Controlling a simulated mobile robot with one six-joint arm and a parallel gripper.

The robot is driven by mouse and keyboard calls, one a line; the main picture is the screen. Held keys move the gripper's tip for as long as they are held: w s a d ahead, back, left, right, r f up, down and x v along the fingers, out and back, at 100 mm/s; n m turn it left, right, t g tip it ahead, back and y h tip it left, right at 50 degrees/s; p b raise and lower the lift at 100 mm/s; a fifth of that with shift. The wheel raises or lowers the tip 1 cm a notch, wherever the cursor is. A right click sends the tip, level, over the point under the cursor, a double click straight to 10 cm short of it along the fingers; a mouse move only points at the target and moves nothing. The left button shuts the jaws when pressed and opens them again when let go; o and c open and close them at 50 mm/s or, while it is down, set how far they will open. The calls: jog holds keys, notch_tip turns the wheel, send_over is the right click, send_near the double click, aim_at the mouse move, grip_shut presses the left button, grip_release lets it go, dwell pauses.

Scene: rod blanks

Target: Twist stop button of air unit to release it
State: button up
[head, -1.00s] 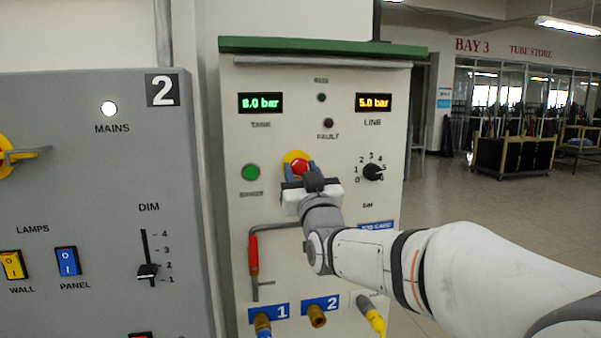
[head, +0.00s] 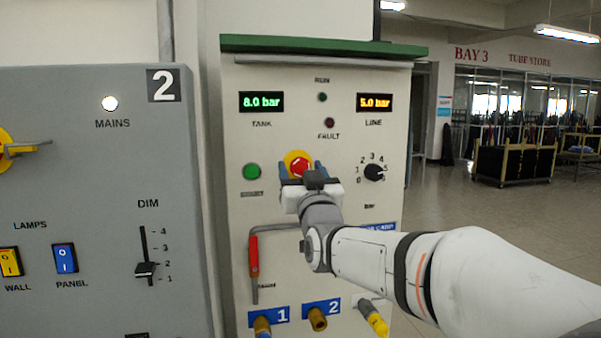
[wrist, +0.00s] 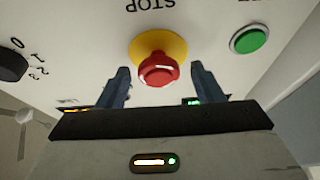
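The air unit (head: 237,130) is a pale cabinet with a green top edge. Its stop button (head: 299,166) is a red mushroom head on a yellow collar, also seen in the wrist view (wrist: 158,68), under the upside-down word STOP. My gripper (head: 299,172) is in front of the button. In the wrist view my gripper (wrist: 160,82) is open, with one blue-grey finger on each side of the red head. A gap shows between each finger and the head. The head view shows TANK 8.0 bar and LINE 5.0 bar; the RUN and FAULT lamps look dark.
A green button (head: 252,171) is left of the stop button and a black dial (head: 374,172) right of it. A red-handled lever (head: 254,256) and hose ports (head: 317,318) are below. A grey panel (head: 95,190) stands at left. Open floor lies at right.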

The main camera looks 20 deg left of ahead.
jog(key=shift+s, duration=0.1)
jog(key=b+v, duration=0.2)
jog(key=v, duration=0.5)
jog(key=shift+s+f, duration=0.2)
jog(key=shift+s, duration=0.1)
jog(key=shift+d, duration=0.15)
jog(key=s+d+f+m+g+h+p, duration=0.15)
jog(key=d+f+g+h+p, duration=0.4)
jog(key=d+f, duration=1)
jog(key=s+d+f+m+g+h, duration=0.2)
jog(key=s+d+f+g, duration=0.3)
jog(key=s+d, duration=0.3)
jog(key=s+d+f+m+g+h, duration=0.2)
jog(key=s+d+f+g+h, duration=0.2)
jog(key=s, duration=0.7)
jog(key=d+f+g, duration=0.2)
jog(key=d, duration=0.2)
jog(key=shift+s+p, duration=0.4)
jog(key=shift+d, duration=0.1)
